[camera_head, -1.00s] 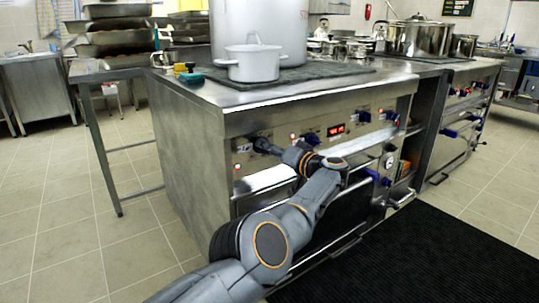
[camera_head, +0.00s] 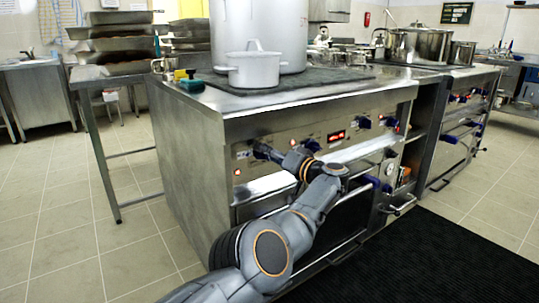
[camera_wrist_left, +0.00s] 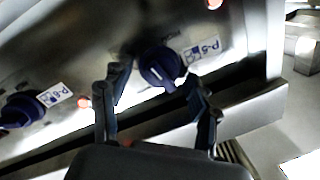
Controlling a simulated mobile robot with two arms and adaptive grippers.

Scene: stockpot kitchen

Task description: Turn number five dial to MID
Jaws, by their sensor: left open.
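The dial beside the label reading P-5 (camera_wrist_left: 200,50) is a dark blue knob (camera_wrist_left: 160,66) with a pale pointer line on the stove front. It shows in the left wrist view between the two fingertips of my left gripper (camera_wrist_left: 155,84). The fingers are apart, one on each side of the knob; I cannot tell whether they touch it. In the head view, my left gripper (camera_head: 272,153) reaches the left end of the stove's control panel (camera_head: 350,128) and hides much of the dial there. My right gripper is not seen.
Another blue dial (camera_wrist_left: 22,108) with a label sits left in the wrist view. More blue knobs (camera_head: 364,122) and a red display (camera_head: 335,136) line the panel. A white pot (camera_head: 253,70) stands on the stove top.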

